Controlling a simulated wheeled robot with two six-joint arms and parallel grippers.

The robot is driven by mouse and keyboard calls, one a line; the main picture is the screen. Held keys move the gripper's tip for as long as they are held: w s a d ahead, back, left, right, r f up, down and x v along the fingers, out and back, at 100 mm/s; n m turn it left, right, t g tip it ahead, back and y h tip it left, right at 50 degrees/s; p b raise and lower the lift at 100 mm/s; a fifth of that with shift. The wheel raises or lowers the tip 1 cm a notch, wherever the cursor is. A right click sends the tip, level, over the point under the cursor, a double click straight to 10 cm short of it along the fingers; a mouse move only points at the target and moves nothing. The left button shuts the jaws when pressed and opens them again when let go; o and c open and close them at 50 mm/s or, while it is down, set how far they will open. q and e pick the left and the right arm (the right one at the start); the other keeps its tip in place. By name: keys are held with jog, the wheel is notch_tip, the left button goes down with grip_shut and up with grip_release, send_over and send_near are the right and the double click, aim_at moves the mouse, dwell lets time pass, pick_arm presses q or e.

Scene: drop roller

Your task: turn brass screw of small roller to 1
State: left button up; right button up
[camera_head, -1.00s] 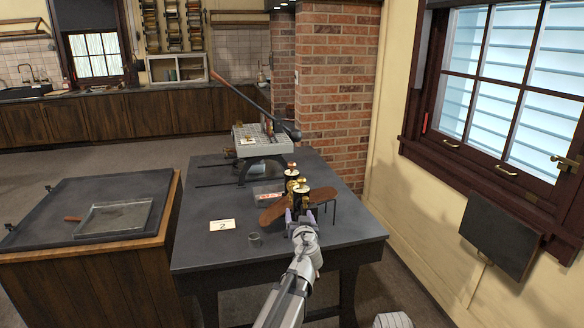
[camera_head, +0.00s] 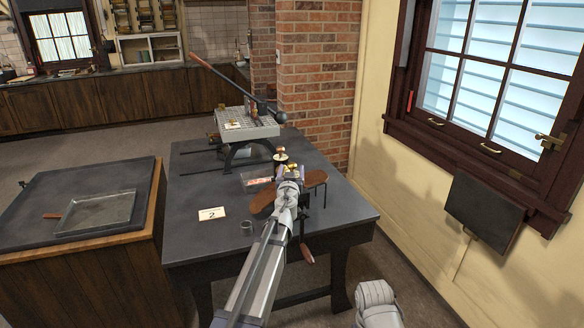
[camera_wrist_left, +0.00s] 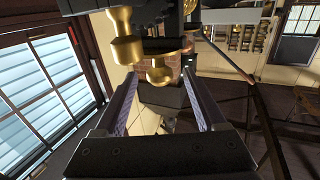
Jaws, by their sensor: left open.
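My left gripper (camera_head: 289,170) reaches over the dark table to the roller stand and covers most of it in the head view. One brass-topped piece (camera_head: 281,155) shows just behind it. In the left wrist view my left gripper (camera_wrist_left: 161,82) is open, with its two fingers apart. A larger brass knob (camera_wrist_left: 125,42) and a smaller brass knob (camera_wrist_left: 159,72) hang into view near the fingertips. The smaller one lies between the fingers in the picture; contact cannot be told. The setting on the screw cannot be read. My right gripper is not in view.
A press with a long lever (camera_head: 225,80) stands behind. A brown curved board (camera_head: 262,201) lies under the gripper. The table's left front is clear.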

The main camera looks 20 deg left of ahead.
aim_at(292, 169)
pick_arm(q)
jog(key=x, duration=0.3)
jog(key=shift+c, duration=0.3)
grip_shut()
